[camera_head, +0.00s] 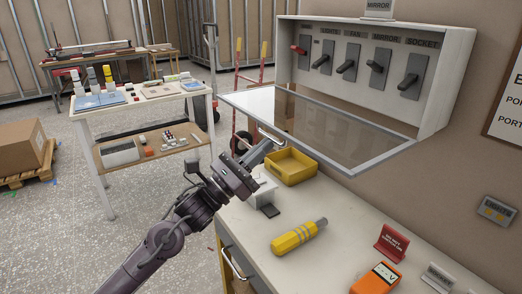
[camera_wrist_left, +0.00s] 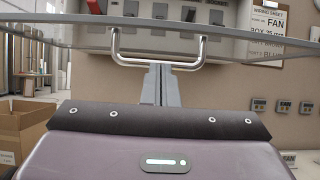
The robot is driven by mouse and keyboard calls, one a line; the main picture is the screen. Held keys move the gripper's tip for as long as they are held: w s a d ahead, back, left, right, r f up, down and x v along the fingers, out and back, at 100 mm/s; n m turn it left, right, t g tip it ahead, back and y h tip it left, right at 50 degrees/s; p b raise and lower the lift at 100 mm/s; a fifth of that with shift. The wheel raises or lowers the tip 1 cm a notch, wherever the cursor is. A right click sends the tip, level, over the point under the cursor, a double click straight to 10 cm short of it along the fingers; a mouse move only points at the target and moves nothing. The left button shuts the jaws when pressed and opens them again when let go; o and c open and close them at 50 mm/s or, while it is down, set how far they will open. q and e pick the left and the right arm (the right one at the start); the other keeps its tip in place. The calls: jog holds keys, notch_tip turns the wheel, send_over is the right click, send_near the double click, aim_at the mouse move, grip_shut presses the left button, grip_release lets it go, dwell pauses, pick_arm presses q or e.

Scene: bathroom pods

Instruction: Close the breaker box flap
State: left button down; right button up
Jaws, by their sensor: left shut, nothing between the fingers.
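The breaker box (camera_head: 440,75) hangs on the wall with several switch levers; the leftmost is red. Its glass flap (camera_head: 340,135) with a pale frame hangs open, roughly level, out from the box's lower edge. The flap's metal handle (camera_wrist_left: 158,62) spans the upper middle of the left wrist view. My left gripper (camera_head: 272,142) is shut and empty at the flap's front edge. In the left wrist view its fingertips (camera_wrist_left: 160,68) are at the handle's bar; I cannot tell whether they touch. My right gripper is not in view.
Below the flap, a workbench (camera_head: 350,215) holds a yellow bin (camera_head: 290,166), a yellow tool (camera_head: 298,236), an orange meter (camera_head: 376,279) and a red sign (camera_head: 391,243). A white table (camera_head: 140,103) stands at left. Clear floor lies between.

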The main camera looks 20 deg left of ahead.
pick_arm(q)
jog(key=shift+r, duration=0.25)
notch_tip(320, 180, up, 16)
jog(key=g+y+p, duration=0.5)
jog(key=g+p, duration=0.2)
jog(key=p, duration=1.1)
jog(key=w+d+r+p, duration=0.2)
jog(key=w+d+r, duration=0.6)
jog(key=w+r, duration=0.1)
jog(key=shift+w+r, duration=0.3)
jog(key=shift+w, duration=0.3)
jog(key=shift+w+d+r, duration=0.1)
jog(key=shift+w+d, duration=0.1)
jog(key=shift+w, duration=0.1)
jog(key=shift+s+a, duration=0.1)
